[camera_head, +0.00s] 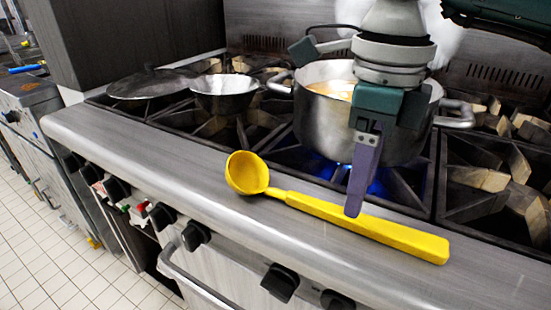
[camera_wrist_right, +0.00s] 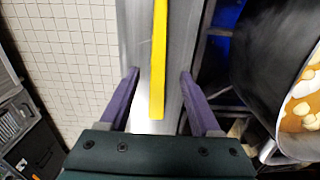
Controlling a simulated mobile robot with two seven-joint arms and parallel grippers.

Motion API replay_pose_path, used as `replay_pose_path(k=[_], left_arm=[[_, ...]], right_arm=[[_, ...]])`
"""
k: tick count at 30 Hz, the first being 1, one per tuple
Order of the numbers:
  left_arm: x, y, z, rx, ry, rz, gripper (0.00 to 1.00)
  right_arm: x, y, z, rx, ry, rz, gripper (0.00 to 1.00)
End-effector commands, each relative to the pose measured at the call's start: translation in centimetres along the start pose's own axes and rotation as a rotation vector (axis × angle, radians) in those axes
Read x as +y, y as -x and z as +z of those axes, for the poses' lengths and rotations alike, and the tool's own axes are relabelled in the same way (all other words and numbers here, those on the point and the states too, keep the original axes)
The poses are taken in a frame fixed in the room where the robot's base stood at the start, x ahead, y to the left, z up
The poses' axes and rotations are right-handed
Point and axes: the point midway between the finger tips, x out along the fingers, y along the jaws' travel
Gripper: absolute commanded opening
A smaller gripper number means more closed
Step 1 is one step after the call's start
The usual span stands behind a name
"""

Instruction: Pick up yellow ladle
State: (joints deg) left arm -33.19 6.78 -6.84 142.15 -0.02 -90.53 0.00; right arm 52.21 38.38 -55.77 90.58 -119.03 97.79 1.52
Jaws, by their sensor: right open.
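The yellow ladle (camera_head: 355,214) lies on the steel front ledge of the stove in the head view, its bowl to the left and its handle running to the lower right. My right gripper (camera_head: 358,205) hangs above the handle, with purple fingers pointing down. In the right wrist view the ladle handle (camera_wrist_right: 158,65) runs between the two open fingers of the gripper (camera_wrist_right: 158,90), apart from both. Nothing is held. My left gripper is not in view.
A steel pot (camera_head: 322,122) with food in it stands over a blue flame just behind my right gripper. A small pan (camera_head: 223,98) and a dark lid (camera_head: 148,84) sit on the burners to the left. The steel ledge (camera_head: 130,140) is clear left of the ladle.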

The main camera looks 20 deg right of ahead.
Motion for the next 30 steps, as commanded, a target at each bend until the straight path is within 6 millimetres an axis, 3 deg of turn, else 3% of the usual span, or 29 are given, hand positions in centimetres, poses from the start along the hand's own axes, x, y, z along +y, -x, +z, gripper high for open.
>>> replay_pose_path(k=[7,16,30], left_arm=[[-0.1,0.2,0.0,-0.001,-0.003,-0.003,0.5],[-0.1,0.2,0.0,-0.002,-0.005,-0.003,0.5],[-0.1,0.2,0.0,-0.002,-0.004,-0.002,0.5]], right_arm=[[0.3,-3.8,-0.2,0.002,0.0,0.004,0.64],[0.2,-4.4,-0.2,0.0,0.001,0.002,0.64],[0.3,-4.4,-0.1,-0.001,0.001,0.002,0.11]])
